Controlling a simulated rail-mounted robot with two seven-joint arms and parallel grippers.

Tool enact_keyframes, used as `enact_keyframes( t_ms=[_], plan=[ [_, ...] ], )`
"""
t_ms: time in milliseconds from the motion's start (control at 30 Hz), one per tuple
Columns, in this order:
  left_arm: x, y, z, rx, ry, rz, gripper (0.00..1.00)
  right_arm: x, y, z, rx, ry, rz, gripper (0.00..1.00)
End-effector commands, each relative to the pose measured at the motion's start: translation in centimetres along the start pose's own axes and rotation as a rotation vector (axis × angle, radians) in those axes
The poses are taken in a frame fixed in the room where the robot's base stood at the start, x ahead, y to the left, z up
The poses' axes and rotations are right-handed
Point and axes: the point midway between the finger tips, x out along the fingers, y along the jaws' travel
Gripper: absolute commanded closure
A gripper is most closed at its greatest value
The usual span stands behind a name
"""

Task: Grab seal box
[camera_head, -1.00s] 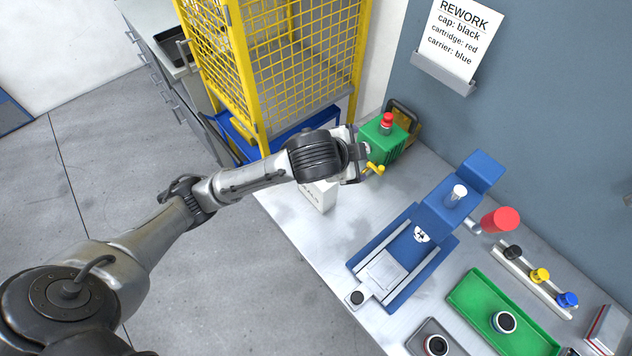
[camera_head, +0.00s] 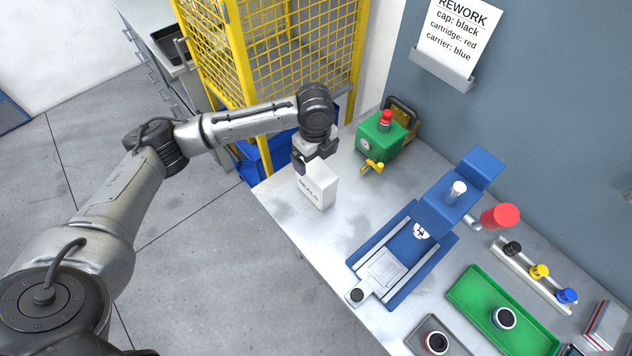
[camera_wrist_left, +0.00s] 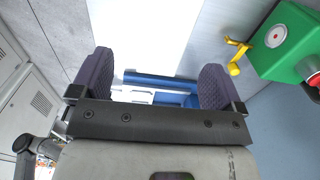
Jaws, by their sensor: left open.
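The seal box is a white upright box (camera_head: 317,187) with dark lettering that looks like "SEALS" on its front. It stands near the left end of the workbench. My left gripper (camera_head: 302,162) is just above and behind its top left edge in the head view, pointing down. In the left wrist view the two dark ridged fingers (camera_wrist_left: 155,85) are wide apart with nothing between them. A white surface, likely the box (camera_wrist_left: 143,32), shows ahead of the fingers. Whether a finger touches the box cannot be told. My right gripper is not in view.
A green box with a red button (camera_head: 380,138) and yellow valve handle stands behind the seal box. A blue fixture (camera_head: 410,250) is to the right. A green tray (camera_head: 480,300) and a rack with coloured caps (camera_head: 535,272) lie further right. A yellow mesh cage (camera_head: 240,70) stands at left.

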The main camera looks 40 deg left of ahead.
Motion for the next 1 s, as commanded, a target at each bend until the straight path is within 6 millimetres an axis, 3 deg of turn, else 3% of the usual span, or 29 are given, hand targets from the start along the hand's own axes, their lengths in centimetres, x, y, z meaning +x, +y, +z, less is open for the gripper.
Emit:
enact_keyframes(
  t_ms=[200,567,1000],
  plan=[
    [3.2,0.0,0.0,-0.001,0.0,-0.001,0.06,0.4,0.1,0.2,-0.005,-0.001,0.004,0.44],
    [4.8,-0.1,0.0,-0.002,0.0,-0.002,0.06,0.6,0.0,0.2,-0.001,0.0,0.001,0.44],
    [9.5,-0.3,0.1,-0.002,-0.001,-0.002,0.06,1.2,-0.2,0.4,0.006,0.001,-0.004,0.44]
  ],
)
